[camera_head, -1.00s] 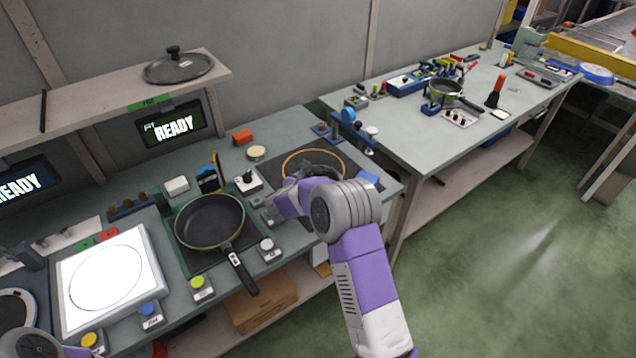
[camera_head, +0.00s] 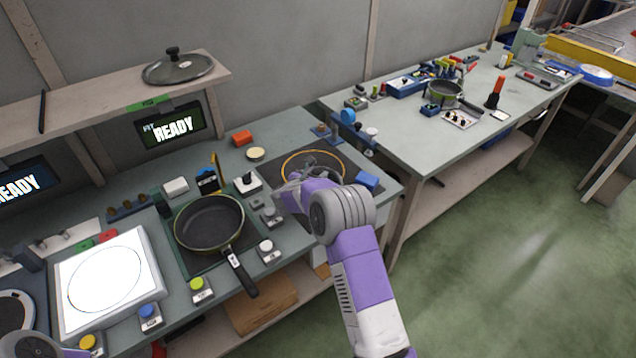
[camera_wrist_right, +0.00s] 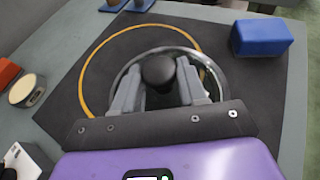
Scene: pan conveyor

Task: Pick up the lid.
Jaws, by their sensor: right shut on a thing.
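A round lid with a metal rim (camera_wrist_right: 212,66) and a black knob (camera_wrist_right: 158,70) is in the right wrist view. My right gripper (camera_wrist_right: 160,92) has one finger on each side of the knob and is shut on it. In the head view the right gripper (camera_head: 290,190) is at the dark mat, and my wrist hides much of the lid. I cannot tell whether the lid touches the mat. Another lid (camera_head: 178,68), with a black knob, lies on the shelf. My left gripper is out of view; only part of that arm shows at the bottom left.
The dark mat (camera_wrist_right: 70,105) bears an orange ring (camera_wrist_right: 91,68), and a blue block (camera_wrist_right: 262,37) sits at its right. A frying pan (camera_head: 209,222) is to the left, with buttons nearby. A second table (camera_head: 420,140) with another pan stands at the right.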

